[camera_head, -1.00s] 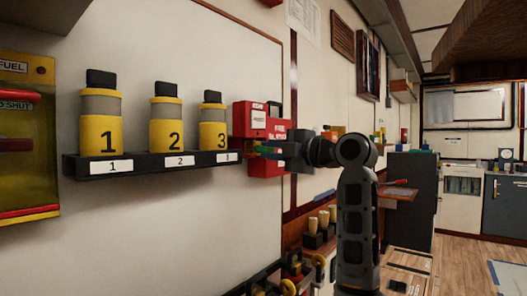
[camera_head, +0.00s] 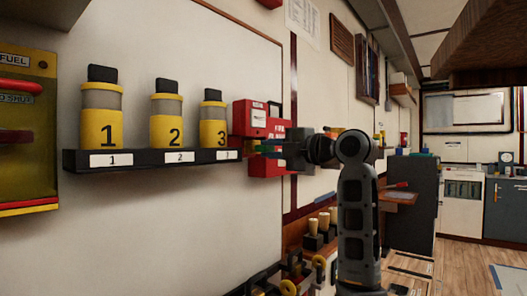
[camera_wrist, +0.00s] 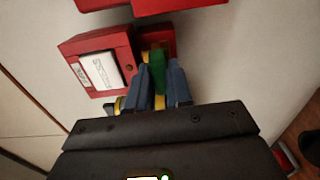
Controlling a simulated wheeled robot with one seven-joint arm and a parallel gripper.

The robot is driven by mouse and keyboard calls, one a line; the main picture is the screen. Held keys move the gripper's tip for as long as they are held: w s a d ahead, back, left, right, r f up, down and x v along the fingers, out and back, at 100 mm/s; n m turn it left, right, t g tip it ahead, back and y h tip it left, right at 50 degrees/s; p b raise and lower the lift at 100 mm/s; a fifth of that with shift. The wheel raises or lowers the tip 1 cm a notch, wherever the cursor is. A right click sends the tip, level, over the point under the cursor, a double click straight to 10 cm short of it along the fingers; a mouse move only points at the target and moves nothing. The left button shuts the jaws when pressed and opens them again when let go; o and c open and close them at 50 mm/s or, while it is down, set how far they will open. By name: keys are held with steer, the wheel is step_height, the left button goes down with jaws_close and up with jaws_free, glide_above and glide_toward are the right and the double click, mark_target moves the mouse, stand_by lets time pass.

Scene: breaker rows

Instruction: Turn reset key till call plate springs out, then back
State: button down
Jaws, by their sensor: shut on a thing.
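A red wall box (camera_head: 240,117) hangs right of the numbered bottles and carries a white plate (camera_head: 258,118). In the wrist view the red box (camera_wrist: 76,46) shows the lettered white plate (camera_wrist: 100,70) on its face, left of my fingers. I cannot tell how far the plate stands out. My gripper (camera_wrist: 160,74) has blue fingers shut on a green key (camera_wrist: 157,72) just right of the plate, in front of a red part of the fixture. The fingers hide part of the key. In the head view my gripper (camera_head: 272,147) reaches the fixture from the right.
A black shelf (camera_head: 70,161) holds three yellow bottles marked 1, 2 and 3, left of the red box. A yellow fuel panel (camera_head: 25,170) is at the far left. A red thing (camera_wrist: 150,6) crosses the top of the wrist view. Several knobs and handles sit low on the wall.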

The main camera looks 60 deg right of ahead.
steer(key=shift+w+f, duration=0.1)
steer(key=shift+w, duration=0.05)
steer(key=c, duration=0.9)
jaws_free()
steer(key=shift+c, duration=0.2)
steer(key=v, duration=1.2)
